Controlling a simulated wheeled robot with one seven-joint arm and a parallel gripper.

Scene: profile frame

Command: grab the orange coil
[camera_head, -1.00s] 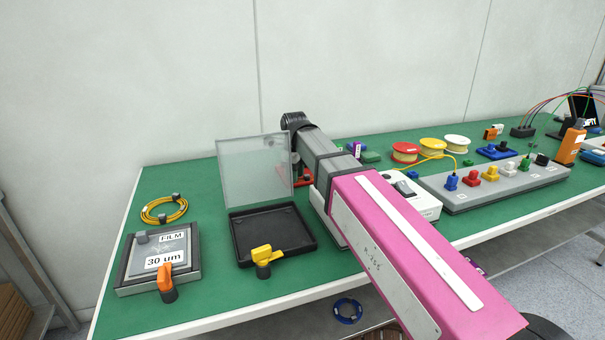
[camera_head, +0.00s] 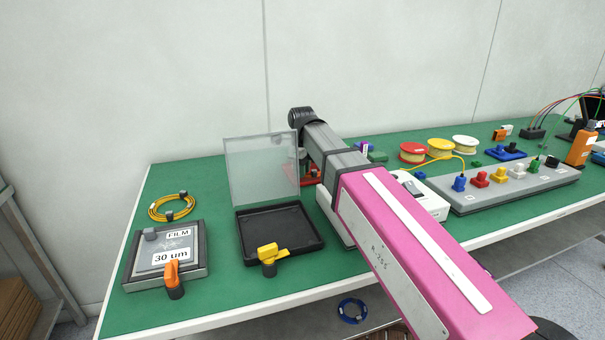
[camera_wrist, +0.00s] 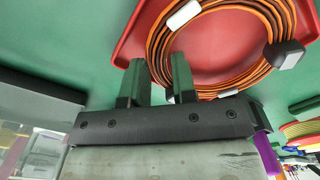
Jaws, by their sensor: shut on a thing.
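The orange coil (camera_wrist: 158,42), a ring of orange and dark cable with a white tag and a dark clip, lies on a red tray (camera_wrist: 132,38) in the wrist view. My gripper (camera_wrist: 160,68) has its two green fingers at the coil's near left edge, closed on its cable. The coil still appears to be over the tray; whether it is lifted clear I cannot tell. In the head view the red tray (camera_head: 312,174) shows only in part behind my arm, and the coil is hidden there.
A black box (camera_head: 280,236) with a clear raised lid (camera_head: 262,172) stands left of my arm. A yellow coil (camera_head: 172,208) and a film frame (camera_head: 200,270) are farther left. A white device (camera_head: 428,198) and a grey connector panel (camera_head: 520,190) are to the right.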

